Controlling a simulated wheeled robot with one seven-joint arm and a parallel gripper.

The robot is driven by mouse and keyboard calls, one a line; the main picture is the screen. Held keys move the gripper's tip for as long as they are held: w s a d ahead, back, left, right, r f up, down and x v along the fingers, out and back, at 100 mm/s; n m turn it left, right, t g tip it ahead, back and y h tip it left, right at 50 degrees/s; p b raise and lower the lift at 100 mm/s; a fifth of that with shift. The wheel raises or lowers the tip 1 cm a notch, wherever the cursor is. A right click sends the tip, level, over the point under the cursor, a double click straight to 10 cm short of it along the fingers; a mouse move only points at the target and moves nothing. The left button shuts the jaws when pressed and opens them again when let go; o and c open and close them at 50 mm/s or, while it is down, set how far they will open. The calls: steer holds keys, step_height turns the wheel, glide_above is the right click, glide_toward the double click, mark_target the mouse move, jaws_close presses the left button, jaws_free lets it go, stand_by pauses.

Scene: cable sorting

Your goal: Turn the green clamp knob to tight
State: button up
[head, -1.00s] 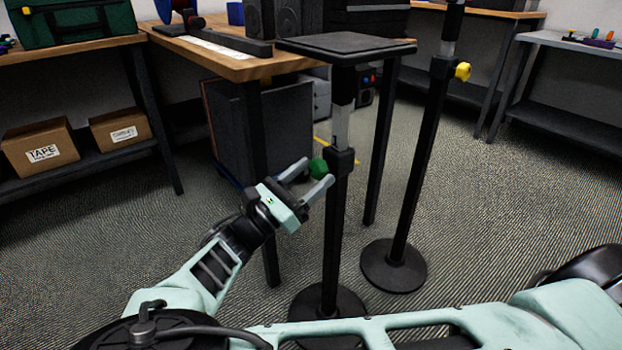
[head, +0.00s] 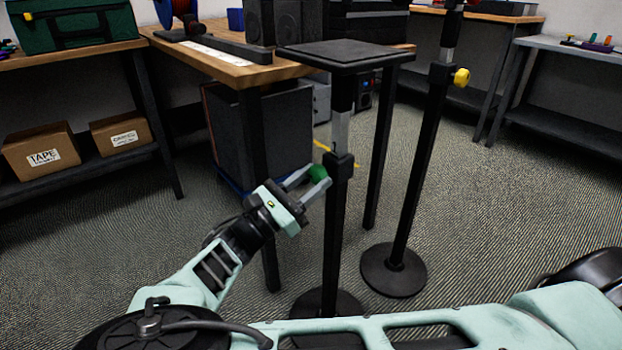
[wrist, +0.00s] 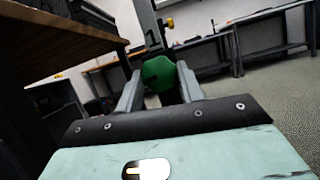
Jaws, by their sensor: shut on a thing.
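The green clamp knob (head: 317,173) sits on the side of a black clamp collar (head: 340,166) on the near stand's post. The post carries a flat black top plate (head: 345,50). My gripper (head: 312,179) is at the knob, with its fingers on either side of it and shut on it. In the wrist view the green knob (wrist: 160,75) sits between the two grey fingers (wrist: 160,90), with the post rising behind it. One finger partly hides the knob in the head view. I cannot read any tight or loose mark.
A second stand with a yellow knob (head: 461,77) is at the right, its round base (head: 393,268) on the carpet. A wooden-topped table (head: 215,62) is close behind the near stand. Carpet at the right is clear.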

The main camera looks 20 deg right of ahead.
steer(key=m+g+p, duration=0.1)
steer(key=m, duration=0.2)
steer(key=m+g+p, duration=0.1)
steer(key=m+g, duration=0.1)
steer(key=m, duration=0.1)
steer(key=shift+w+r, duration=0.1)
steer(key=shift+w, duration=0.05)
steer(key=m+g+p, duration=0.1)
steer(key=m, duration=0.2)
steer(key=m+g+y+p, duration=0.1)
steer(key=m+g, duration=0.1)
steer(key=m, duration=0.2)
steer(key=shift+w+a+r, duration=0.1)
steer(key=shift+w, duration=0.05)
steer(key=m, duration=0.2)
steer(key=m+g+y+p, duration=0.1)
steer(key=m, duration=0.2)
steer(key=shift+r+g+y+p, duration=0.15)
steer(key=shift+g+y+p, duration=0.15)
steer(key=m+y+p, duration=0.1)
steer(key=m, duration=0.3)
steer(key=shift+r+m+y, duration=0.1)
steer(key=shift+m+y, duration=0.2)
steer(key=shift+y, duration=0.1)
steer(key=shift+p, duration=0.3)
steer(key=o, duration=1)
steer(key=shift+a, duration=0.15)
